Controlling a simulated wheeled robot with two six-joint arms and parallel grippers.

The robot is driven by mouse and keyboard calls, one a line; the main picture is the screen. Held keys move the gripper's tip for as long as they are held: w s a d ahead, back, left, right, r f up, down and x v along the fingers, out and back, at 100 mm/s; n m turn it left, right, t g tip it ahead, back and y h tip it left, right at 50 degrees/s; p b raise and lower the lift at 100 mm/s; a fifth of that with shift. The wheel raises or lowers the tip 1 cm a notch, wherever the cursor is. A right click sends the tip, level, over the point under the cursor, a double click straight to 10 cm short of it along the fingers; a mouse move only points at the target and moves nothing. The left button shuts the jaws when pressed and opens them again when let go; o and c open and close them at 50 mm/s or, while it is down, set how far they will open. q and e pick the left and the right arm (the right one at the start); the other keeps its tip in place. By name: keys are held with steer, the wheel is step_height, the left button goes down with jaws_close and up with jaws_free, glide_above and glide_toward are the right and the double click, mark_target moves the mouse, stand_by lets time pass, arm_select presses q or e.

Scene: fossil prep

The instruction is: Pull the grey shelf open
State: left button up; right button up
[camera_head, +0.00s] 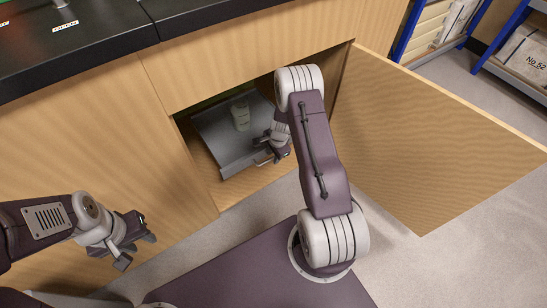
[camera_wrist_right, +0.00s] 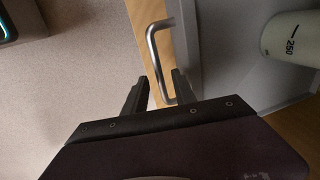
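The grey shelf (camera_head: 218,140) sits inside the open cabinet, its front near the opening. Its metal bar handle (camera_head: 264,161) is at the front edge. In the right wrist view the handle (camera_wrist_right: 153,55) lies partly between my right fingers, with the grey shelf (camera_wrist_right: 225,60) beyond. My right gripper (camera_head: 276,153) is open around the lower part of the handle; the wrist view shows its fingers (camera_wrist_right: 160,92) apart, and contact cannot be told. My left gripper (camera_head: 138,252) is open and empty, low in front of the cabinet's closed left panel.
A pale container (camera_head: 240,116) stands on the shelf; in the wrist view the container (camera_wrist_right: 290,38) is marked 250. The wooden cabinet door (camera_head: 430,140) stands wide open on the right. A black worktop (camera_head: 100,40) is above. Blue-framed racks (camera_head: 500,40) stand at the far right.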

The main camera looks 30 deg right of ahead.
steer(key=shift+c, duration=0.3)
jaws_close()
stand_by(1.1)
